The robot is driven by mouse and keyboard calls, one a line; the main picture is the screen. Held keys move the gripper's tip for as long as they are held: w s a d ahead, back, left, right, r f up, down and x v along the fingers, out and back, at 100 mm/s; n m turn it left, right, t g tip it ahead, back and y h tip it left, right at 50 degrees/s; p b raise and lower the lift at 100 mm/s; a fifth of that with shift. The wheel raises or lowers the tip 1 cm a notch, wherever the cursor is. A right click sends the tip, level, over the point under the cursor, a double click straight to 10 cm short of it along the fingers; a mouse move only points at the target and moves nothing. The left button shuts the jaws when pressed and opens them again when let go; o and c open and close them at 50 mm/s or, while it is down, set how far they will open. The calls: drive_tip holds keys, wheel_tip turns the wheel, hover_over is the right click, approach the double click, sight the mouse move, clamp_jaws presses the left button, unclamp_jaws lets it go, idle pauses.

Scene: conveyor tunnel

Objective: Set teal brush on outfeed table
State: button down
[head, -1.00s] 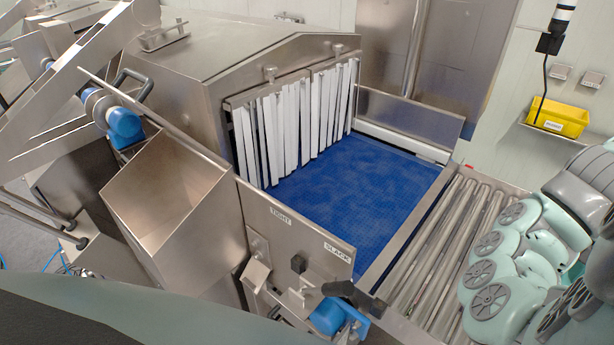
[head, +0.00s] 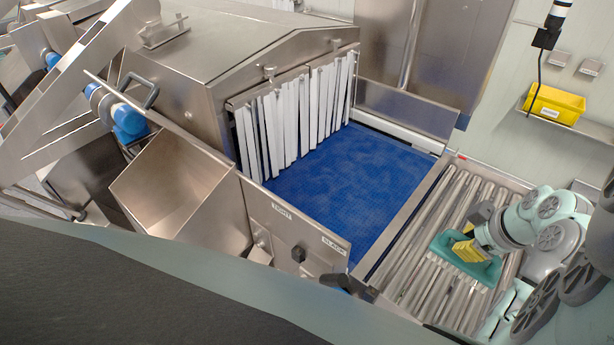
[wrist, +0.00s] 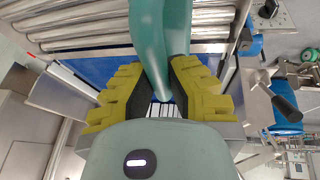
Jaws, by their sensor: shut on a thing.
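The teal brush (head: 482,272) is over the roller bed of the outfeed table (head: 422,262) at the right of the head view. My gripper (head: 467,246) is shut on it. In the wrist view the yellow finger pads of my gripper (wrist: 160,85) stand on both sides of the teal handle (wrist: 177,30). The brush lies roughly flat, close over the rollers. I cannot tell whether it touches them. My gripper hides part of the brush, and its bristles do not show.
A blue conveyor belt (head: 345,190) runs from the tunnel's white strip curtain (head: 295,115) to the rollers. A yellow bin (head: 556,103) sits on a wall shelf (head: 575,127). Bare rollers show left of and behind the brush.

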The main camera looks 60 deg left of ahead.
sight(448, 268)
drive_tip(key=shift+n, duration=0.4)
drive_tip(key=f+b, duration=0.1)
drive_tip(key=f, duration=0.1)
drive_tip(key=f+b, duration=0.1)
drive_tip(key=b, duration=0.1)
drive_tip(key=s+f+b, duration=0.1)
drive_tip(key=f, duration=0.1)
drive_tip(key=shift+a+f, duration=0.25)
drive_tip(key=shift+f, duration=0.05)
drive_tip(key=shift+s+p, duration=0.1)
drive_tip(key=shift+p, duration=0.2)
drive_tip(key=shift+f, duration=0.4)
drive_tip(key=shift+f+p, duration=1.1)
drive_tip(key=shift+f, duration=0.75)
drive_tip(key=shift+f, duration=0.15)
drive_tip(key=c, duration=1.1)
unclamp_jaws()
